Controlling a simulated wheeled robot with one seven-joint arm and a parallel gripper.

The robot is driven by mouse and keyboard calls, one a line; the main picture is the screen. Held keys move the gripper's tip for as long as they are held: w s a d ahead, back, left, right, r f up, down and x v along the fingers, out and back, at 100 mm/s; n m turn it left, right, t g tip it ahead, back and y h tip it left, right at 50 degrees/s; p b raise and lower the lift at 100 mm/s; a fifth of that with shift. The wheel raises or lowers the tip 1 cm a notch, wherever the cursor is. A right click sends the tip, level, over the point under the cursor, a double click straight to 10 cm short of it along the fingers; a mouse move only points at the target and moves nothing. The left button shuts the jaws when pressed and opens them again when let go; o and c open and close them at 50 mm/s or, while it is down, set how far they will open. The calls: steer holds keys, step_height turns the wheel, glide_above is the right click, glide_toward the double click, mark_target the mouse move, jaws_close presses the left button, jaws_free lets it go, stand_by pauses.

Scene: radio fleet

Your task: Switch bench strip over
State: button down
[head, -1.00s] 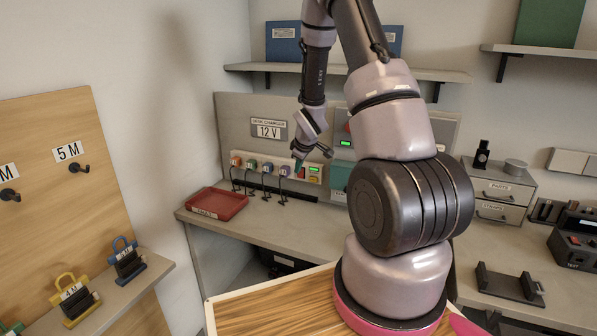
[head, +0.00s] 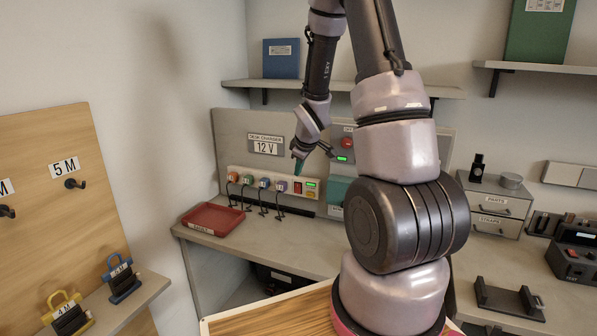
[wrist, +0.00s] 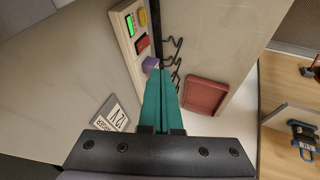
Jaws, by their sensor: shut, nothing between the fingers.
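The bench strip (head: 252,183) is a pale bar fixed along the back panel under the 12 V sign. Several coloured plugs with black leads sit in it. At its right end are a red switch (head: 298,188), a lit green indicator (head: 311,185) and a yellow patch below that. The wrist view also shows the red switch (wrist: 143,43) and the green indicator (wrist: 130,24), with a purple plug (wrist: 150,63) beside them. My gripper (head: 296,172) is shut and empty, its teal fingertips just above the red switch in the head view. Whether they touch anything is unclear.
A red tray (head: 213,219) lies on the bench left of the strip. Right of the strip, a red button (head: 346,143) and a green light sit on the panel, partly behind my arm. Black leads hang below the plugs.

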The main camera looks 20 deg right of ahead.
mark_target(298, 188)
steer(key=shift+s+a+f, duration=0.1)
steer(key=shift+a+f, duration=0.05)
steer(key=shift+f, duration=0.5)
steer(key=w+d+f, duration=0.3)
steer(key=w+f, duration=0.5)
steer(key=f, duration=0.1)
steer(key=shift+d+f, duration=0.15)
steer(key=shift+f, duration=0.15)
